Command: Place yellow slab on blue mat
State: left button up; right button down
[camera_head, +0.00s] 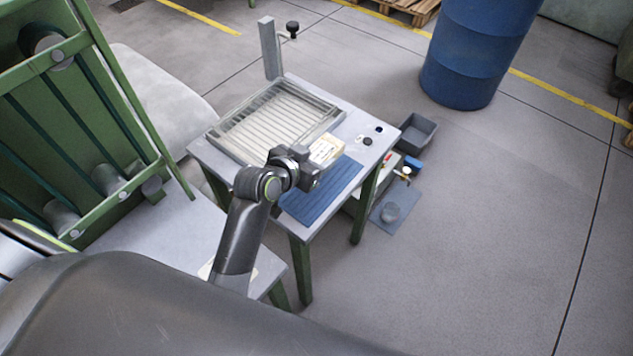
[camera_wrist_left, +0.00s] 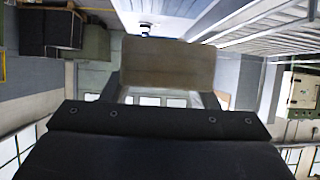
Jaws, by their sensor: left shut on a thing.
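The yellow slab (camera_head: 327,149) is pale cream-yellow and sits at the tip of my left gripper (camera_head: 314,165) in the head view. In the left wrist view the slab (camera_wrist_left: 167,62) shows as a tan block between the two fingers of the gripper (camera_wrist_left: 163,88), which is shut on it. The blue mat (camera_head: 322,195) lies on the small grey-topped table. The slab is over the mat's far left end; I cannot tell whether it touches the mat or the table. My arm and gripper hide part of the mat. My right gripper is not in view.
A tray with a slatted inside (camera_head: 236,149) takes up the table's far left. Small dark knobs (camera_head: 368,141) sit at the table's right corner. A grey post (camera_head: 270,48) rises behind. A grey bin (camera_head: 416,133) and blue barrel (camera_head: 472,50) stand beyond. The near mat is clear.

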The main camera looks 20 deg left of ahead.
pick_arm(q)
notch_tip(320, 180, down, 7)
jog(key=shift+f, duration=0.2)
jog(key=shift+f, duration=0.15)
jog(key=o, duration=1.4)
jog(key=shift+r, duration=0.2)
jog(key=v, duration=1.2)
jog(key=shift+f+b, duration=0.15)
jog(key=shift+b, duration=0.2)
